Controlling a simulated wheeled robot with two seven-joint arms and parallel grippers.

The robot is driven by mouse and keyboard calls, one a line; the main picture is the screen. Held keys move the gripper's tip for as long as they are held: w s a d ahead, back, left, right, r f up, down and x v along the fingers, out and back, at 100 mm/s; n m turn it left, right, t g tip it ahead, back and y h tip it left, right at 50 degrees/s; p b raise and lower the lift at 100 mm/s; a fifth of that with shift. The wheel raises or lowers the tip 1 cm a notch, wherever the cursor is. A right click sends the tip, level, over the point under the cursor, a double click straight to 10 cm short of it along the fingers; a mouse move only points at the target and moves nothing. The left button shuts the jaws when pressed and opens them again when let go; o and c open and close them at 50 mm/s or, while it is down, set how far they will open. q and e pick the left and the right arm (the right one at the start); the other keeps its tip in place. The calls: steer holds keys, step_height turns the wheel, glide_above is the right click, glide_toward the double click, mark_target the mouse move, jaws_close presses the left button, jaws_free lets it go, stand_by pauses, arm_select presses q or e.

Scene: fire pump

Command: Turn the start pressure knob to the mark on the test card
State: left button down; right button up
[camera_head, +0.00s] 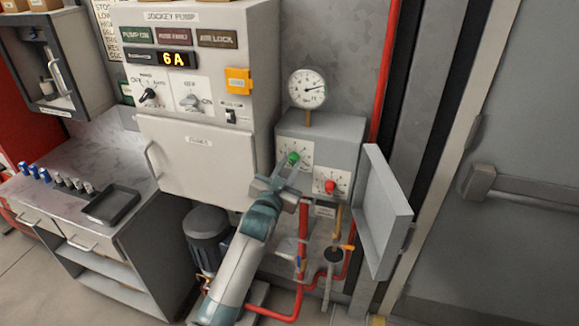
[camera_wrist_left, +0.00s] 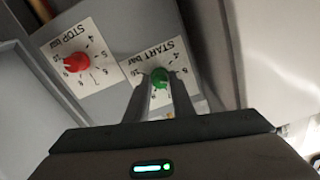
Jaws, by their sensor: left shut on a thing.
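The green start pressure knob (camera_head: 293,158) sits on a white dial plate on the front of the grey pressure switch box (camera_head: 340,134). In the left wrist view the green knob (camera_wrist_left: 160,78) is on the plate marked START bar, between my fingertips. My left gripper (camera_head: 290,172) is shut on this knob; it also shows in the left wrist view (camera_wrist_left: 158,88). The fingers cover part of the scale, and I cannot read the knob's setting. The red stop knob (camera_head: 330,187) is to the right and lower; it also shows in the left wrist view (camera_wrist_left: 77,62). I cannot make out a test card.
A pressure gauge (camera_head: 308,88) stands above the box. The box's open door (camera_head: 384,212) sticks out on the right. The jockey pump cabinet (camera_head: 204,155) is close on the left. Red pipes (camera_head: 285,317) and a motor (camera_head: 207,228) are below.

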arm_select(q)
steer(key=m, duration=0.6)
steer(key=m+p, duration=0.1)
steer(key=m, duration=0.4)
steer(key=shift+r, duration=0.1)
steer(key=shift+m, duration=0.9)
steer(key=c, duration=1.5)
jaws_free()
steer(key=shift+c, duration=0.2)
steer(key=shift+s+a, duration=0.1)
steer(key=shift+s, duration=0.05)
